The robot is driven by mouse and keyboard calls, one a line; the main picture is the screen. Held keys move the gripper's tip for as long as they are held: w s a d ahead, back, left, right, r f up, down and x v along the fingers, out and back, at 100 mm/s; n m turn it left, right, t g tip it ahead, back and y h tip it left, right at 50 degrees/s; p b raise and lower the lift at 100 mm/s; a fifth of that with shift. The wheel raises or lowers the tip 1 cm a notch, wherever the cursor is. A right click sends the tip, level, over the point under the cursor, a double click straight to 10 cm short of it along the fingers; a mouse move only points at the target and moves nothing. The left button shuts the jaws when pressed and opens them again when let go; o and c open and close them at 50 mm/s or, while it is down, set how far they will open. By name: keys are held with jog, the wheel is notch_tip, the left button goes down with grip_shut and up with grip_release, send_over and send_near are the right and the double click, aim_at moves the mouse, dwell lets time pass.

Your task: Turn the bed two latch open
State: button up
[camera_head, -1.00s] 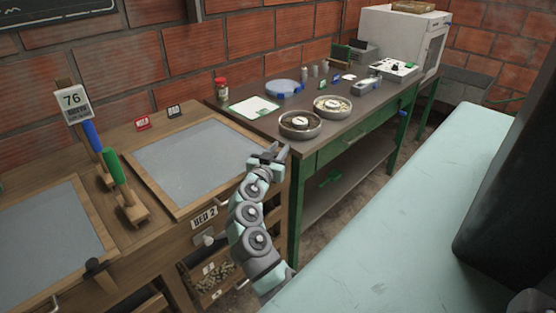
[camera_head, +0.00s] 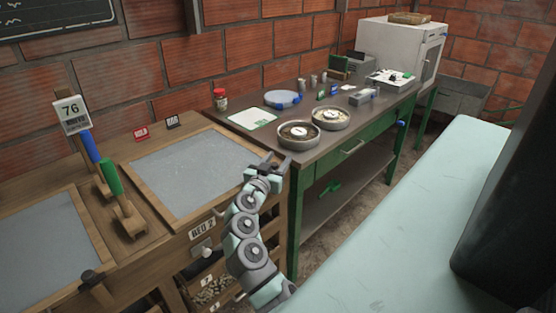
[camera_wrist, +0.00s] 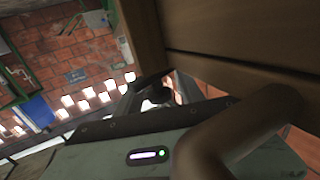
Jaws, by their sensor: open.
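The bed two frame is a wooden tray with a grey surface (camera_head: 190,170). Its front carries a "BED 2" label (camera_head: 202,228). A pale knob (camera_head: 206,252) sits below the label; I cannot tell whether it is the latch. My gripper (camera_head: 275,162) is at the right front corner of this bed, jaws open, with nothing seen between them. In the wrist view my gripper (camera_wrist: 155,88) is beside a wooden beam (camera_wrist: 240,68). A brown curved bar (camera_wrist: 245,128) crosses close in front of the camera. My arm hides part of the bed's front.
Left is another bed (camera_head: 40,245) with a dark knob (camera_head: 91,278). Green and blue handled tools (camera_head: 112,178) stand between the beds. The table (camera_head: 335,140) at right holds two bowls (camera_head: 298,134), a blue-edged dish (camera_head: 282,99) and a red-lidded jar (camera_head: 220,98). Drawers sit below bed two.

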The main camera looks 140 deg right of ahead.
jog(key=p+v, duration=0.2)
jog(key=v, duration=0.8)
jog(key=shift+w, duration=0.25)
jog(key=shift+a+f, duration=0.1)
jog(key=shift+c, duration=0.2)
